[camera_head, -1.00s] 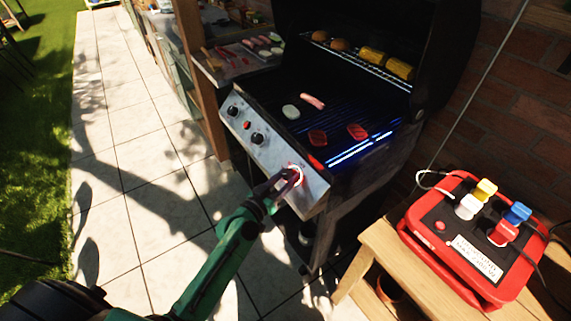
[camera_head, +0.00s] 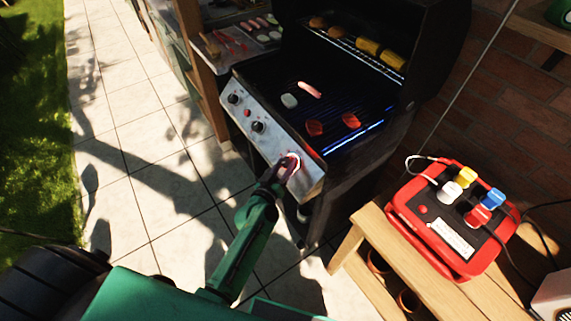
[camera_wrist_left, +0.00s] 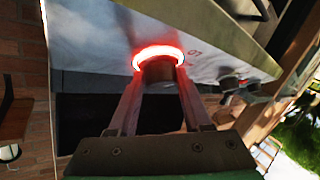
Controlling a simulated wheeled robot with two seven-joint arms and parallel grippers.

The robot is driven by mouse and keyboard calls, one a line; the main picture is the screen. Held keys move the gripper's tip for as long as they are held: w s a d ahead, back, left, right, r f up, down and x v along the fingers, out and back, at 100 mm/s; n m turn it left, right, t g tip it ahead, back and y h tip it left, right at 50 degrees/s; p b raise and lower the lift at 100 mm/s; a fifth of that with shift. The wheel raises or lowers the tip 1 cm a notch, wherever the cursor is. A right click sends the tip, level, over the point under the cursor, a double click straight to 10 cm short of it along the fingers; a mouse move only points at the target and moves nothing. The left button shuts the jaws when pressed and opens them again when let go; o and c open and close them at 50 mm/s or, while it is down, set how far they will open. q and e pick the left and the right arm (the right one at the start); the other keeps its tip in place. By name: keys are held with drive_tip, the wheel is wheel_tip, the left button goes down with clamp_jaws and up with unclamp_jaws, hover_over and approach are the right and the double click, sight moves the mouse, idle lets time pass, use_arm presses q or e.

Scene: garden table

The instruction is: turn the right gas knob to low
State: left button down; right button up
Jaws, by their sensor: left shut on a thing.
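The right gas knob (camera_head: 292,162) sits at the near right end of the grill's silver front panel (camera_head: 268,146), with a glowing red ring around its base. My left gripper (camera_head: 277,174) is shut on this knob. In the left wrist view the two fingers (camera_wrist_left: 160,92) hold the sides of the dark knob (camera_wrist_left: 158,72), just below the glowing ring. The knob's pointer is hidden, so its exact angle cannot be told. A blue flame line (camera_head: 357,138) burns at the right side of the grate. My right gripper is not in view.
Two other black knobs (camera_head: 257,127) are farther along the panel. Food lies on the grate, including a sausage (camera_head: 309,90). A wooden bench (camera_head: 400,252) with a red power box (camera_head: 410,212) stands to the right. Paving (camera_head: 140,190) on the left is clear.

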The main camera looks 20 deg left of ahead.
use_arm(q)
drive_tip(key=shift+c, duration=1.7)
unclamp_jaws()
drive_tip(key=b+v, duration=0.1)
drive_tip(key=v, duration=1.3)
drive_tip(key=shift+s, duration=0.25)
drive_tip(key=shift+r, duration=0.1)
drive_tip(key=s+a+f+m+g, duration=0.15)
drive_tip(key=s+f+g, duration=0.3)
drive_tip(key=f, duration=0.75)
drive_tip(key=s+f+m+g, duration=0.25)
drive_tip(key=s+f, duration=0.25)
drive_tip(key=f, duration=0.8)
drive_tip(key=s+a+f+g+y, duration=0.1)
drive_tip(key=s+a+f+g, duration=0.3)
drive_tip(key=s, duration=0.5)
drive_tip(key=s+a+f+m+g+y, duration=0.1)
drive_tip(key=s+a+f+g, duration=0.3)
drive_tip(key=s+f, duration=0.5)
drive_tip(key=shift+s+a+m+y, duration=0.15)
drive_tip(key=shift+a+m+y, duration=0.15)
